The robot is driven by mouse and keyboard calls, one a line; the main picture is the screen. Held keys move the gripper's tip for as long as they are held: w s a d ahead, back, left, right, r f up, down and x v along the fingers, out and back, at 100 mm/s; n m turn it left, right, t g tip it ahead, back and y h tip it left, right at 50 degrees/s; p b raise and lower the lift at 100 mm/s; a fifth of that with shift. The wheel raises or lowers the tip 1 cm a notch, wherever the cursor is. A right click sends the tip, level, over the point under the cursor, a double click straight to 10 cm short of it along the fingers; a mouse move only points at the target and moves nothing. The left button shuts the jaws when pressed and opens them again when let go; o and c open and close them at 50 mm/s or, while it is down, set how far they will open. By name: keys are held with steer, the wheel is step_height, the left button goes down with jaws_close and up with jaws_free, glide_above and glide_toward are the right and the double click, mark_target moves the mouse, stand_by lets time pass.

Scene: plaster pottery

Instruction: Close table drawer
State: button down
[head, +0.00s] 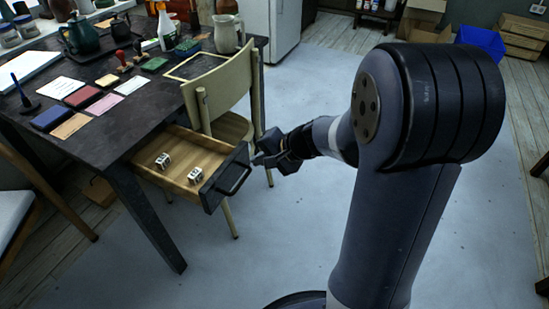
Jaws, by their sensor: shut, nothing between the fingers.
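The table drawer (184,184) sticks out open from the dark table (63,146), under its near right corner. It has pale wooden insides, a dark front panel and a dark bar handle (234,179). Two small black-and-white blocks (195,175) lie inside it. My gripper (262,156) is shut and empty, at the right end of the drawer front, near the handle. I cannot tell whether it touches the drawer.
A pale chair (222,86) stands close behind the drawer. Another chair (17,205) is at the left edge. The tabletop holds cards, stamps, a teapot (79,36) and a pitcher (229,34).

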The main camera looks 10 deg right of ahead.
mark_target(241, 157)
steer(key=shift+w+a+r, duration=0.15)
steer(key=shift+w+a, duration=0.7)
steer(key=shift+a, duration=0.3)
steer(key=shift+a, duration=0.1)
steer(key=shift+w+a, duration=0.2)
steer(key=w+a+p, duration=0.1)
steer(key=w+a, duration=0.3)
steer(key=a, duration=0.2)
steer(key=w+a+p, duration=0.2)
steer(key=w+a, duration=0.3)
steer(key=a, duration=0.1)
steer(key=w+a+p, duration=0.2)
steer(key=w+a, duration=0.3)
steer(key=a, duration=0.1)
steer(key=shift+d, duration=0.1)
